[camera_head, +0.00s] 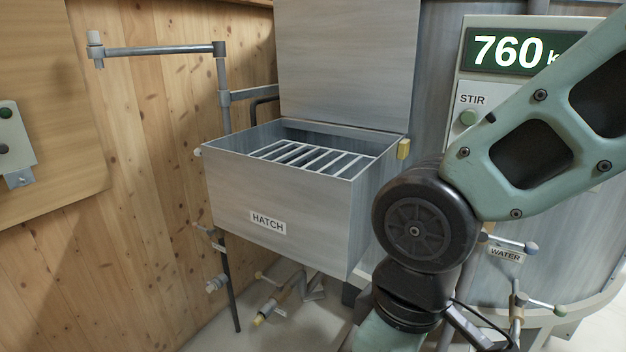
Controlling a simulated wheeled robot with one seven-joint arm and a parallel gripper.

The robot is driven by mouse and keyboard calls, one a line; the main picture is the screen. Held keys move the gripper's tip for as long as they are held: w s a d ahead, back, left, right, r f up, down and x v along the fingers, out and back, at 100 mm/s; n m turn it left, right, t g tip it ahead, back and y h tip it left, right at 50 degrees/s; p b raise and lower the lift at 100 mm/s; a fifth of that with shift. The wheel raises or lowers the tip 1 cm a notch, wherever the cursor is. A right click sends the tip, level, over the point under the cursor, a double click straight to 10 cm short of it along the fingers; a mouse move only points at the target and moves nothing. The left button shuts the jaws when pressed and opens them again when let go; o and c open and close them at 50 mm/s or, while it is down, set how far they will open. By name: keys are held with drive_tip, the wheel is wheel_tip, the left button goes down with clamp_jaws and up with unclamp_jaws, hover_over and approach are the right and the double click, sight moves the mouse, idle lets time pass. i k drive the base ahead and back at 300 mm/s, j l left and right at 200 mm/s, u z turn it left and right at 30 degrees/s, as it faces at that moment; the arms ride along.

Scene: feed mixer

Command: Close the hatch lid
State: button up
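The hatch is a grey metal box (300,203) with a "HATCH" label on its front, standing left of the middle. A grate of several bars (315,158) shows inside its open top. The hatch lid (347,60) is a flat grey panel standing upright at the back edge of the box, so the hatch is open. The lid's top runs out of the picture. My arm comes in from the upper right and bends down in front, right of the box. My gripper is not visible; the arm leaves the picture at the bottom.
A metal pipe with a swing arm (160,50) stands left of the box by the wooden wall. A panel (468,85) with a "760" display and a STIR button is at the right, partly behind my arm. Valves (265,312) sit below the box. A WATER tap (510,243) is at lower right.

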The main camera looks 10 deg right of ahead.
sight(343, 61)
drive_tip(key=i+j+u, duration=0.15)
drive_tip(key=i+u, duration=0.35)
drive_tip(key=i, duration=0.45)
